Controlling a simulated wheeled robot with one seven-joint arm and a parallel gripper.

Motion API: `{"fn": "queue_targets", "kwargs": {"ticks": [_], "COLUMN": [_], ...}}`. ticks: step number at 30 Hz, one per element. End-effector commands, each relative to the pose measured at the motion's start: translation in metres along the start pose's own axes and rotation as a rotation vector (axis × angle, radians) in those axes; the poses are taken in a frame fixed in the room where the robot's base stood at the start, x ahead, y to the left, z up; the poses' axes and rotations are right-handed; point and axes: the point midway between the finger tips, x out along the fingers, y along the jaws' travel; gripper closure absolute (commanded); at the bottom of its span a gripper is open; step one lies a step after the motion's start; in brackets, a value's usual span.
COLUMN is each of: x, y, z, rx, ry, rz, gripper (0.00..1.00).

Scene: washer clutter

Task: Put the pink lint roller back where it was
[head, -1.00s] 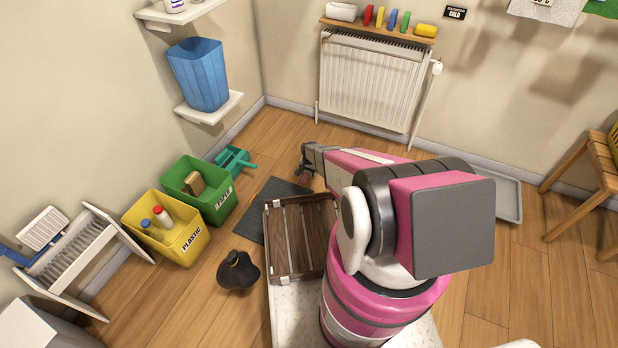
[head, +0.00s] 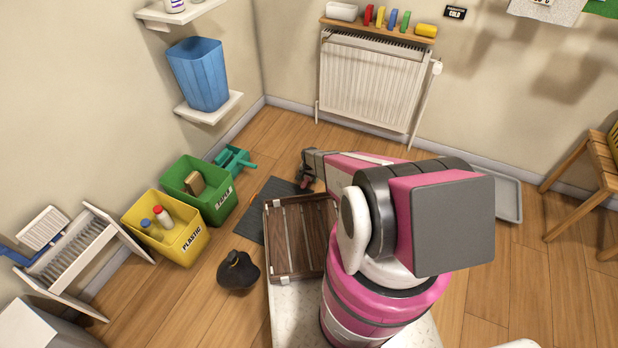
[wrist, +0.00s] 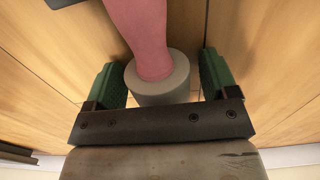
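The pink lint roller, a pink handle (wrist: 142,35) with a grey cylinder (wrist: 160,88), shows in the wrist view between the green fingers of my gripper (wrist: 163,82). The handle runs out past the top edge of that view. The fingers are spread on both sides of the grey cylinder. A narrow gap shows at the right finger, and contact at the left finger cannot be made out. In the head view my gripper (head: 305,182) is low over the floor by the dark mat, with a small pink patch at its tip. My arm hides part of that area.
A dark mat (head: 250,222) and a brown slatted crate (head: 298,278) lie near my gripper. A green bin (head: 205,212), a yellow plastic bin (head: 187,250) and a teal caddy (head: 230,158) stand to the left. A black vase-like object (head: 238,270) stands on the floor. A radiator (head: 368,85) is behind.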

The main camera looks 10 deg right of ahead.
Motion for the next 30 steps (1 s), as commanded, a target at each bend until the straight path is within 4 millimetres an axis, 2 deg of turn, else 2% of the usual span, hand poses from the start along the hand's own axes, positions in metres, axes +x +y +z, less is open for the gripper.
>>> {"fn": "queue_targets", "kwargs": {"ticks": [8,13,17,25,30], "x": [-0.004,-0.019,-0.04,-0.095,-0.118], "y": [0.0,0.001,0.001,0.001,0.001], "z": [0.0,0.001,0.002,0.002,0.001], "rx": [0.0,0.0,0.0,0.0,0.0], "ry": [0.0,0.0,0.001,0.001,0.0], "rz": [0.0,0.0,-0.001,-0.001,0.0], "gripper": [0.2,0.2,0.2,0.2,0.2]}}
